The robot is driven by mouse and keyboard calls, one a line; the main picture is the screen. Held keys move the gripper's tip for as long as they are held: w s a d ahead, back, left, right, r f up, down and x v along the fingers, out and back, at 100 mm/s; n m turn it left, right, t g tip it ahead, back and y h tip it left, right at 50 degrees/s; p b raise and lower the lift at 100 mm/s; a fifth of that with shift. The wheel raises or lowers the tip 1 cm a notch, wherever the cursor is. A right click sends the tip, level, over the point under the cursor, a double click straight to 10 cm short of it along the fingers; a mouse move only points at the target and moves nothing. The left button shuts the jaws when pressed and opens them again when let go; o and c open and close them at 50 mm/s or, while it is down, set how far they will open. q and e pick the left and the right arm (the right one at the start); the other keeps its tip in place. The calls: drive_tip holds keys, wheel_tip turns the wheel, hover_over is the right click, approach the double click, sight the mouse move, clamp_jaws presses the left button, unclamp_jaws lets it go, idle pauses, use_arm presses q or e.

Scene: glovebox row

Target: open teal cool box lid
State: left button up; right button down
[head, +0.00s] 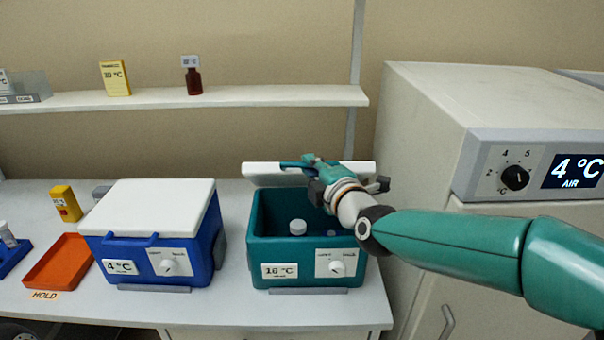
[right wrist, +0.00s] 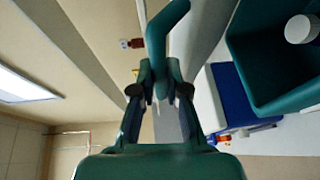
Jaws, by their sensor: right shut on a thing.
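The teal cool box (head: 258,254), marked 16 °C, stands open on the bench right of the blue one. Its white lid (head: 262,175) is swung up at the back edge. My right gripper (head: 318,170) is at the lid, shut on its teal handle (right wrist: 166,30); the handle passes between the fingers (right wrist: 160,85) in the right wrist view. A white-capped container (head: 298,227) sits inside the box and also shows in the right wrist view (right wrist: 301,29). My arm hides the box's right rear part. My left gripper is not in view.
A closed blue cool box (head: 152,250) marked 4 °C stands left of the teal one. An orange tray (head: 62,262) and yellow box (head: 66,203) are farther left. A shelf (head: 240,96) runs above. A large cabinet (head: 430,140) stands on the right.

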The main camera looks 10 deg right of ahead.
drive_tip(key=shift+r, duration=0.1)
idle(0.3)
drive_tip(key=c, duration=1.2)
unclamp_jaws()
drive_tip(key=shift+a, duration=0.1)
drive_tip(key=shift+v, duration=5.95)
